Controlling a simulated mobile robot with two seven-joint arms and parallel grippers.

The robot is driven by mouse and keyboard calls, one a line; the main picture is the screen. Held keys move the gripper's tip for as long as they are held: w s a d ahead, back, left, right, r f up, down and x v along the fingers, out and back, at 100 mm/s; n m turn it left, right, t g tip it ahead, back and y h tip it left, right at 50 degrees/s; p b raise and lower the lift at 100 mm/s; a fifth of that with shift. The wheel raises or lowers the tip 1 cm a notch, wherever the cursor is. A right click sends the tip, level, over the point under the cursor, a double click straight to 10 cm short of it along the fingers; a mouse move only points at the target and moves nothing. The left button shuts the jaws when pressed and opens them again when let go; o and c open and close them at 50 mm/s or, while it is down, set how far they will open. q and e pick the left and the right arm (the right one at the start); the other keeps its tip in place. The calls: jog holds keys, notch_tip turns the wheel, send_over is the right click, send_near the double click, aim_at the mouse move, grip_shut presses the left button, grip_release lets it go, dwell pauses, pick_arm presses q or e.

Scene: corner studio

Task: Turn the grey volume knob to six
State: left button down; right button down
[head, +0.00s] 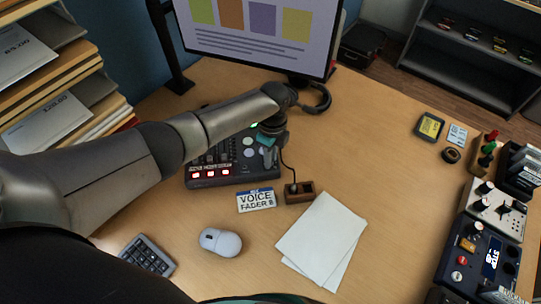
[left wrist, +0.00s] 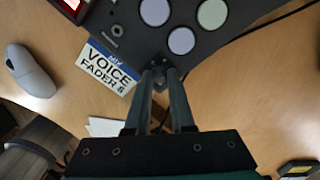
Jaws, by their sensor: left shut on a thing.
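A dark mixer panel (head: 237,172) with round pads and red-lit buttons sits at the middle left of the desk. It also shows at the top of the left wrist view (left wrist: 205,52). My left gripper (head: 268,152) points down at its right edge. In the left wrist view its two fingers (left wrist: 160,78) are close together, shut on a small grey knob (left wrist: 159,64) at the panel's near edge. The fingers cover most of the knob, and I cannot read a pointer or any scale numbers. In the head view the knob is hidden by the gripper. My right gripper is not in view.
A "VOICE FADER 8" card (head: 256,200), a small brown block (head: 300,197) with a cable, white paper (head: 322,238) and a mouse (head: 221,242) lie in front of the panel. A monitor (head: 262,35) stands behind. More devices (head: 478,250) line the right edge.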

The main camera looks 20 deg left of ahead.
pick_arm(q)
jog(key=c, duration=0.8)
grip_release()
jog(key=shift+o, duration=0.2)
jog(key=shift+r, duration=0.1)
notch_tip(320, 180, up, 15)
jog(key=p, duration=0.3)
jog(key=shift+w+p, duration=0.3)
jog(key=shift+w, duration=0.1)
jog(key=shift+d, duration=0.1)
